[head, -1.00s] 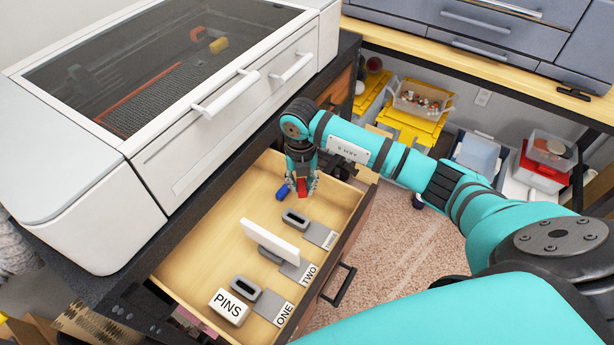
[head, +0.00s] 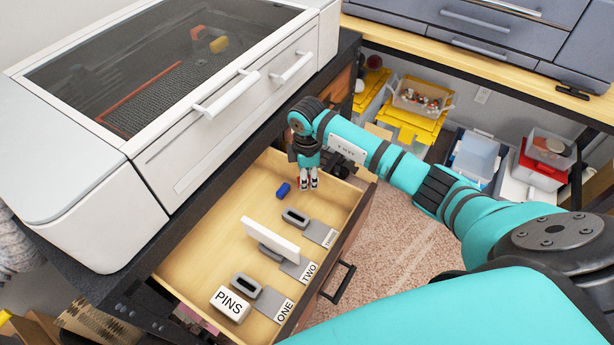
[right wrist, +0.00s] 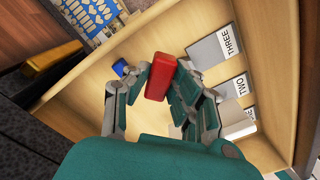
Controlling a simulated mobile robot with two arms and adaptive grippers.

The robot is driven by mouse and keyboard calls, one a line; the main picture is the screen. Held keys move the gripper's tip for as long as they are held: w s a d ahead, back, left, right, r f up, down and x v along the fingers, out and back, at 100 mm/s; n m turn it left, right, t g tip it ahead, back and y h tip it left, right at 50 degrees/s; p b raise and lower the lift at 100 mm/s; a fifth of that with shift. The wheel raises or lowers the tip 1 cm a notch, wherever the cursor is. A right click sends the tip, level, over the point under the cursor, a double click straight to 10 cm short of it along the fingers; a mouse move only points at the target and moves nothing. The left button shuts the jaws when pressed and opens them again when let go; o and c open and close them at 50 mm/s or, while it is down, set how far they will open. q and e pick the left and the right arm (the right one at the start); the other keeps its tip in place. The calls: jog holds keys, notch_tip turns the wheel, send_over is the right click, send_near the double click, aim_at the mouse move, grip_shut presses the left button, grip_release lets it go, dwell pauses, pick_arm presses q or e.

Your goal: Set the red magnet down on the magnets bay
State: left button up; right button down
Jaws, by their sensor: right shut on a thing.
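My right gripper (head: 307,186) is inside the open wooden drawer, at its far end. In the right wrist view its fingers (right wrist: 160,80) are shut on the red magnet (right wrist: 159,76), a red block. In the head view the fingers hide nearly all of the magnet. I cannot tell whether it touches the drawer floor. A small blue block (head: 283,190) lies on the floor just left of the gripper; it also shows in the right wrist view (right wrist: 120,68). No label reading "magnets" is visible, so I cannot tell the bay's bounds. My left gripper is out of view.
The drawer (head: 210,248) holds grey plates labelled ONE (head: 284,311), TWO (head: 308,272) and THREE (head: 331,239), grey slotted pieces, a white upright panel (head: 270,240) and a white PINS block (head: 229,304). A large white machine (head: 150,150) stands left of the drawer.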

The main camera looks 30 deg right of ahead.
jog(key=shift+f+b, duration=1.95)
jog(key=shift+f, duration=1.55)
jog(key=shift+f+b, duration=0.35)
jog(key=shift+f, duration=0.15)
jog(key=shift+f+b, duration=0.4)
jog(key=shift+f, duration=0.3)
jog(key=shift+f, duration=0.15)
